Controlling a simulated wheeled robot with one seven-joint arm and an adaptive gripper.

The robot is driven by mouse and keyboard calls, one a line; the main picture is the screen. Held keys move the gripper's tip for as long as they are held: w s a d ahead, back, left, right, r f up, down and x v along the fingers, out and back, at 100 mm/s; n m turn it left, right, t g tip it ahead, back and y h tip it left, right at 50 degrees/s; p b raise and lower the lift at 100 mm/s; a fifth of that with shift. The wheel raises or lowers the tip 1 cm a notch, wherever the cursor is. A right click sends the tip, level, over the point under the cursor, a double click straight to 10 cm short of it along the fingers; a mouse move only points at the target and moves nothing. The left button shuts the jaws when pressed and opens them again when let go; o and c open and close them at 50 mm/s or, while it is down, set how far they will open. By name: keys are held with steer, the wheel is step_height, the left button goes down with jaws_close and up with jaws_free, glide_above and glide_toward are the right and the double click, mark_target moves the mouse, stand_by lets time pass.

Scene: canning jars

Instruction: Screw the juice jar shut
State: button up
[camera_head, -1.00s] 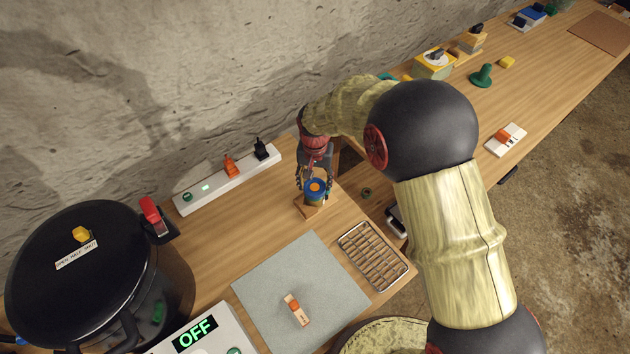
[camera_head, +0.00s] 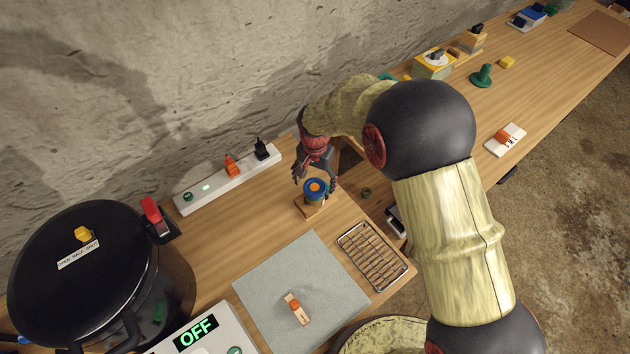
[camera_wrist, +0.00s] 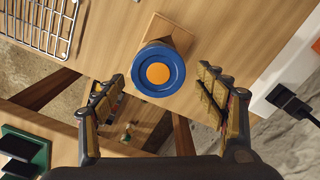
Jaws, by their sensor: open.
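The juice jar (camera_head: 314,198) stands upright on a small wooden block (camera_head: 307,211) on the wooden bench. Its lid (camera_wrist: 158,70) is on top, with a blue rim and an orange disc in the middle. My gripper (camera_head: 314,183) is above and just behind the jar. In the wrist view my gripper (camera_wrist: 160,92) is open, one finger on each side of the lid, with a gap to both. How tightly the lid sits cannot be seen.
A wire rack (camera_head: 373,255) and a grey mat (camera_head: 290,285) lie in front of the jar. A white power strip (camera_head: 228,180) with black and orange plugs runs along the wall. A large black pot (camera_head: 70,260) stands at left. A bench edge and gap lie to the right.

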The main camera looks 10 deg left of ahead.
mark_target(315, 184)
step_height(315, 184, up, 12)
stand_by(0.6)
